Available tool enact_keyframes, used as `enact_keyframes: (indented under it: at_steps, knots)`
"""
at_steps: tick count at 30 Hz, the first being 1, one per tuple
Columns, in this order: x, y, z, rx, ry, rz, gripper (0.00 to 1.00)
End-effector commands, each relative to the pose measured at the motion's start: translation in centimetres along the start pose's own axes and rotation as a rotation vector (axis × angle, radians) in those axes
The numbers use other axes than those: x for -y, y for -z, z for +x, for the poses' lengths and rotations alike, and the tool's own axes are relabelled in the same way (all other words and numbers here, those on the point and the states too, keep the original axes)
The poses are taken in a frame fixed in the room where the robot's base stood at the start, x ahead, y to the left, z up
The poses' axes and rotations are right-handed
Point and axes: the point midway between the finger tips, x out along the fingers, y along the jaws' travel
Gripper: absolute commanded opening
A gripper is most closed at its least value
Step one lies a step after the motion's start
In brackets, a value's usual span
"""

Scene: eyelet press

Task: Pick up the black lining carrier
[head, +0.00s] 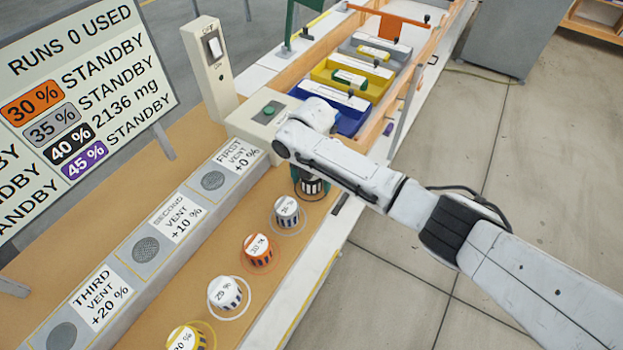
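The black lining carrier (311,187) stands at the far end of a row of carriers on the tan bench, with a dark ring around its base. Its top is mostly hidden by my arm and gripper. My gripper (309,178) points down right over it, with a dark green finger part showing at its left side. Whether the fingers are closed on the carrier or only around it cannot be made out. The carrier appears upright, at bench level.
Nearer carriers stand in line: grey (287,211), orange (258,250), white (225,292) and yellow (186,338). A grey vent strip (145,249) runs along the left. A switch post (208,70) and blue, yellow and grey bins (334,105) stand beyond. The floor at right is mostly clear.

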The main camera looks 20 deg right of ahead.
Motion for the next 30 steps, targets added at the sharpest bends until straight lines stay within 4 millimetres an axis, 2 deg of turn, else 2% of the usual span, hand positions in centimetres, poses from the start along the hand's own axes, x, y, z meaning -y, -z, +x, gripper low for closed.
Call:
enact_keyframes:
  at_steps: [2,16,25,30]
  knots:
    - [0.0,0.0,0.0,0.0,0.0,0.0,0.74]
    - [0.0,0.0,0.0,0.0,0.0,0.0,0.3]
    - [0.0,0.0,-0.2,0.0,-0.001,0.0,0.29]
    - [-0.1,0.0,-1.3,0.0,-0.003,0.0,0.29]
